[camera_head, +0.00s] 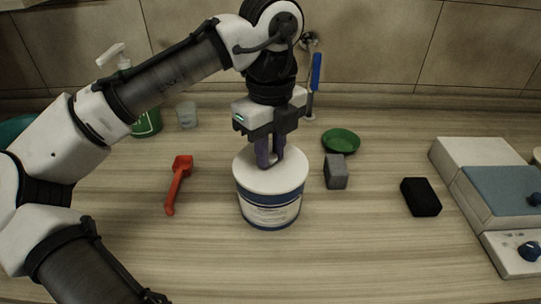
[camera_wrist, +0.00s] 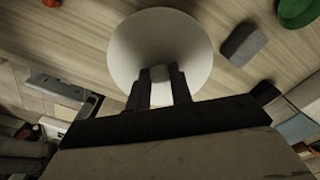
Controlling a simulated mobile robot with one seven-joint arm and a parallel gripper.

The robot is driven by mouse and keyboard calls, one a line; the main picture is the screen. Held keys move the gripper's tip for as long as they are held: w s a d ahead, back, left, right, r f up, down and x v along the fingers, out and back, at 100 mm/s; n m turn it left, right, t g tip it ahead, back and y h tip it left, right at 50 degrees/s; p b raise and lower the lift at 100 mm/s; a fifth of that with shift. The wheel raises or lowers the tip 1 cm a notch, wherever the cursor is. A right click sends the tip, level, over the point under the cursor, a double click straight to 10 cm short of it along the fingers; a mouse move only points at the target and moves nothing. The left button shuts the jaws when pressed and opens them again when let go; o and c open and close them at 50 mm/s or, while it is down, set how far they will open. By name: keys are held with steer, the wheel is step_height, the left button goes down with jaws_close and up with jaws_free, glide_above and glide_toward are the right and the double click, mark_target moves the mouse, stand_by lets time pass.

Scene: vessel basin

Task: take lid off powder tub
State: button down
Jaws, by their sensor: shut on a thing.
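The powder tub (camera_head: 268,211) stands upright on the wooden counter, white with a blue band and a printed label. Its white lid (camera_head: 256,181) sits level on top of the tub. My gripper (camera_head: 269,164) points straight down over the lid and is shut on the small knob at its middle. In the wrist view the round lid (camera_wrist: 190,42) fills the upper middle, with the grey knob (camera_wrist: 160,73) between the fingertips of my gripper (camera_wrist: 161,78). The wrist view hides the tub's body under the lid.
A red scoop (camera_head: 177,184) lies left of the tub. A grey block (camera_head: 336,172), a green dish (camera_head: 341,141) and a black block (camera_head: 420,197) lie to the right. A device with a blue-grey top (camera_head: 505,188) stands far right. The front counter is clear.

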mark_target(271, 156)
step_height(271, 156, up, 20)
steer(key=p, duration=0.4)
